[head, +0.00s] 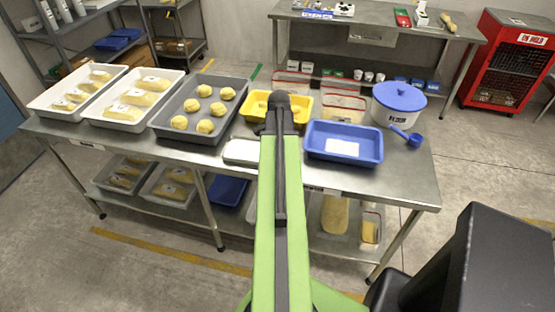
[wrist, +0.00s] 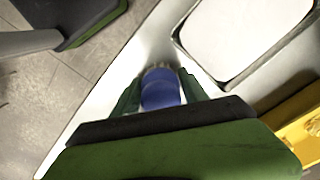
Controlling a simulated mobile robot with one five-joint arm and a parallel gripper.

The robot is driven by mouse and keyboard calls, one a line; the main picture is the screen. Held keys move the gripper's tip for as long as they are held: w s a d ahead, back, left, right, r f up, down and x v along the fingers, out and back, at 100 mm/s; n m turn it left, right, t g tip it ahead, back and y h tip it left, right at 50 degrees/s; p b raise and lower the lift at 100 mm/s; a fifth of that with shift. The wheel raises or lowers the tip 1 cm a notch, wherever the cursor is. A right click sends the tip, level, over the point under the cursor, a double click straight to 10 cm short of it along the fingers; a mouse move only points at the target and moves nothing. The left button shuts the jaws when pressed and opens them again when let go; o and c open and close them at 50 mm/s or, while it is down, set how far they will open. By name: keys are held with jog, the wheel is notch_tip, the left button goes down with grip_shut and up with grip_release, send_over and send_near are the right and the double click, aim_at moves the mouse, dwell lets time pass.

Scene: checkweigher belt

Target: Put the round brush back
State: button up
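In the wrist view my gripper (wrist: 160,82) points down over the metal table, close to its edge. Its two dark green fingers sit against both sides of a blue round piece, which I take for the round brush (wrist: 162,92). Pale bristles show at its far end, between the fingertips. I cannot tell whether the bristles touch the table. In the head view my green arm reaches over the middle of the table and hides the gripper and the brush.
A white-topped metal tray (wrist: 245,35) lies beside the gripper. A yellow tray (head: 249,105) with dough is behind my arm. A blue tray (head: 369,152) with a white card stands to the right, near a lidded white tub (head: 385,113). A grey dough tray (head: 165,121) stands left.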

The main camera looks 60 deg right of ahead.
jog(key=shift+o, duration=0.2)
jog(key=shift+r, duration=0.1)
notch_tip(320, 180, up, 12)
jog(key=p, duration=1.2)
jog(key=shift+r, duration=0.2)
jog(key=shift+f, duration=0.1)
jog(key=shift+w+a, duration=0.15)
jog(key=shift+w, duration=0.05)
jog(key=w+a+n, duration=0.6)
jog(key=w+a, duration=0.6)
jog(key=a, duration=0.1)
jog(key=w+a+n, duration=0.3)
jog(key=a+n, duration=0.2)
jog(key=a, duration=0.7)
jog(key=w+a+n, duration=0.3)
jog(key=a+n, duration=0.2)
jog(key=a, duration=0.8)
jog(key=w+a+n, duration=0.3)
jog(key=a+n, duration=0.2)
jog(key=a, duration=0.7)
jog(key=shift+w+a, duration=0.15)
jog(key=shift+a, duration=0.15)
